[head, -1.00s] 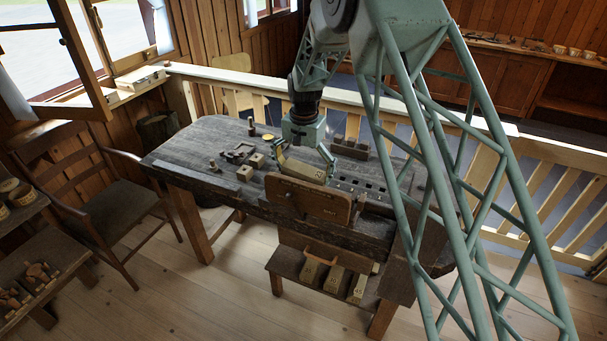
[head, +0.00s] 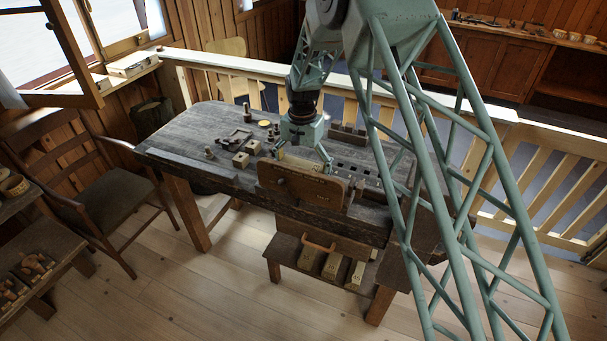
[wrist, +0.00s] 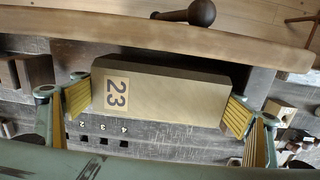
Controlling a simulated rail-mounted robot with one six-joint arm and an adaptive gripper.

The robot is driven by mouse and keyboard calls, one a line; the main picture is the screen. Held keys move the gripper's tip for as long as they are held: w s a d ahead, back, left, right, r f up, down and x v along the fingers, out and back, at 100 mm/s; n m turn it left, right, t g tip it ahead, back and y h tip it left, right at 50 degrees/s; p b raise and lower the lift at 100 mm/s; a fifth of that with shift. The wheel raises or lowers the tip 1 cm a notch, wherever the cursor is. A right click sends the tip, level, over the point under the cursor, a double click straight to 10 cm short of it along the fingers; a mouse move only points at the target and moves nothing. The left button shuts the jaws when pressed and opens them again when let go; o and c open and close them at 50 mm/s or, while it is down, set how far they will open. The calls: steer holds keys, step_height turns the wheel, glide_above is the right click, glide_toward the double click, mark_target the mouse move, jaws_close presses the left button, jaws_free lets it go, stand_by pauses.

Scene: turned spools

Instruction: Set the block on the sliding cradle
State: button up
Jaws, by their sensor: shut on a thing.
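A pale wooden block (wrist: 165,95) marked 23 is held lengthwise between the yellow pads of my gripper (wrist: 157,102) in the wrist view. The head view shows my gripper (head: 303,162) low over the bench, just behind an upright brown board on its front edge. The block (head: 290,160) is partly hidden there by that board. The wrist view shows it beside the board's inner side, over a dark strip of bench. I cannot make out for sure which part is the sliding cradle, or whether the block touches what is below it.
The brown board (head: 300,187) with a dark knob stands along the bench front (head: 180,135). Numbered square holes (wrist: 103,141) lie behind the block. Small wooden pieces (head: 241,159) stand left of my gripper. Dark blocks (head: 348,133) stand behind it. The bench's left end is mostly clear.

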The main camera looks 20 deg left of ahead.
mark_target(302, 164)
steer(key=shift+f, duration=0.15)
steer(key=shift+f+b, duration=0.3)
steer(key=shift+f, duration=0.15)
stand_by(0.6)
steer(key=o, duration=1.4)
steer(key=shift+r, duration=0.15)
steer(key=shift+r+p, duration=1.3)
steer(key=shift+r, duration=2.6)
